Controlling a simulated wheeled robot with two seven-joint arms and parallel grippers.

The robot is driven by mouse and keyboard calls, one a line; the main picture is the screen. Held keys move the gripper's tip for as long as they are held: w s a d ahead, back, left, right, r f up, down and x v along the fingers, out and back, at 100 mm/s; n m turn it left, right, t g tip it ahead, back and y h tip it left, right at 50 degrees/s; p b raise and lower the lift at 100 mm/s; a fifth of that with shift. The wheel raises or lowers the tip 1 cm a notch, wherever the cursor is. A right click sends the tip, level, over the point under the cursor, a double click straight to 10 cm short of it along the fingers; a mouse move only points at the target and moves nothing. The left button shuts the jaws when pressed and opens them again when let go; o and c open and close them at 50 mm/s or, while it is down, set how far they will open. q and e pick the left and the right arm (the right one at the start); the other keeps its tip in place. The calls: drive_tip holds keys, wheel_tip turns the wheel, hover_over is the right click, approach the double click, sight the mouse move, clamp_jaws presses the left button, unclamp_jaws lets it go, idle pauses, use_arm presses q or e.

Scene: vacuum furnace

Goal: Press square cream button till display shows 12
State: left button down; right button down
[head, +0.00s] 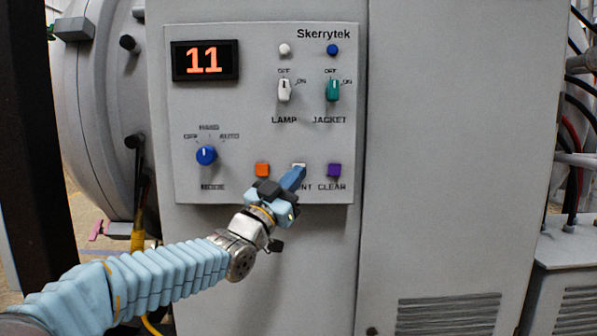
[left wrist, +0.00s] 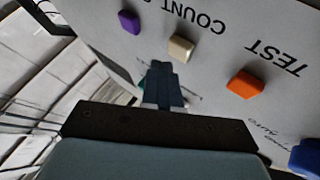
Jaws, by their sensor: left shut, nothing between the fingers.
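The square cream button (head: 299,166) is on the grey control panel, between the orange and purple buttons. It also shows in the left wrist view (left wrist: 182,47), under the label COUNT. The display (head: 205,60) at the panel's upper left reads 11 in orange digits. My left gripper (head: 298,172) is shut and empty, with its tips at the cream button and covering its lower part in the head view. In the left wrist view the fingertips (left wrist: 161,66) appear just short of the button; I cannot tell whether they touch it. My right gripper is not in view.
An orange button (head: 262,169) is left of the cream one and a purple button (head: 334,170) right. A blue mode knob (head: 206,155) sits further left. A white lamp switch (head: 284,90) and a green jacket switch (head: 333,89) are above.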

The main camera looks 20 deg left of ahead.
use_arm(q)
drive_tip(key=shift+w, duration=0.15)
idle(0.6)
drive_tip(key=shift+w+a, duration=0.1)
drive_tip(key=shift+w, duration=0.15)
drive_tip(key=shift+w+a, duration=0.15)
drive_tip(key=shift+w, duration=0.3)
idle(0.6)
idle(0.4)
drive_tip(key=shift+s+d+b, duration=0.25)
drive_tip(key=shift+s+b, duration=0.6)
drive_tip(key=shift+b, duration=0.1)
